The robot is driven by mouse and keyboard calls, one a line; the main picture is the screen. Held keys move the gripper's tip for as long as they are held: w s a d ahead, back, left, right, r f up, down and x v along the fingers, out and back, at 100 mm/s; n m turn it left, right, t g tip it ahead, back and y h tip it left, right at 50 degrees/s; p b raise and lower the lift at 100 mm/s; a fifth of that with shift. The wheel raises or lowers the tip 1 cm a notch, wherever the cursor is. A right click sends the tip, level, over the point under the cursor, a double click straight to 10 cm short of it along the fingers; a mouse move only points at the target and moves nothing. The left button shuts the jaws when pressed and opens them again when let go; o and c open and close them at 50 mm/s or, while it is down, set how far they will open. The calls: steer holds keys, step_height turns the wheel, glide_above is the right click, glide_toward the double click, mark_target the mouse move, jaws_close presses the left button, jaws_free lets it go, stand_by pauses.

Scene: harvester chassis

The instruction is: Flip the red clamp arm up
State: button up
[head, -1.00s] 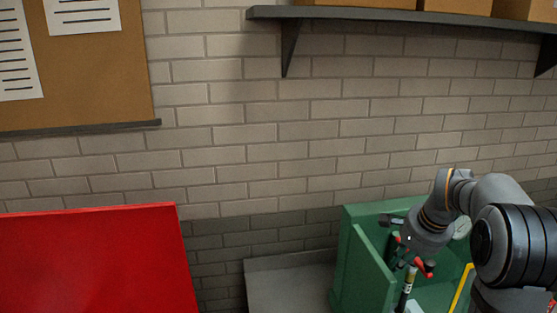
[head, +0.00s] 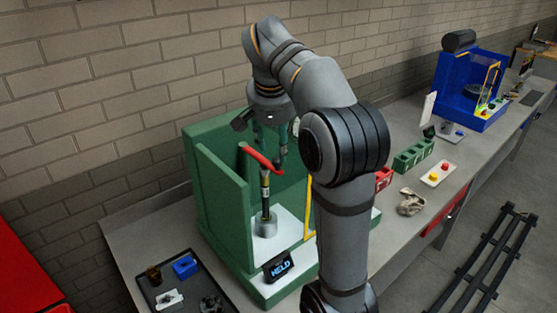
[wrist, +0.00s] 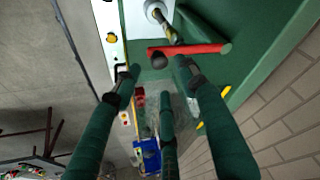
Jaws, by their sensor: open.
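The red clamp arm (head: 258,157) sits atop a dark upright post (head: 265,190) inside a green open-fronted housing (head: 222,190). In the head view it slants down to the right. In the wrist view the red clamp arm (wrist: 200,49) lies across the picture just beyond my fingertips, with a dark knob (wrist: 159,61) at its left end. My gripper (head: 272,158) points down over the clamp, its green fingers open and spread. In the wrist view my gripper (wrist: 158,72) is empty between its fingertips; the right one is close to the bar, and I cannot tell whether they touch.
A yellow handle (head: 307,205) stands at the housing's right side and a lit display (head: 279,267) at its front. A dark tray of small parts (head: 160,285) lies front left. Green blocks (head: 412,157) and a blue station (head: 470,90) stand farther right on the bench.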

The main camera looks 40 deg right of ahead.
mark_target(277, 159)
steer(key=x, duration=0.6)
steer(key=shift+c, duration=1.4)
steer(key=shift+r, duration=0.1)
steer(key=c, duration=0.8)
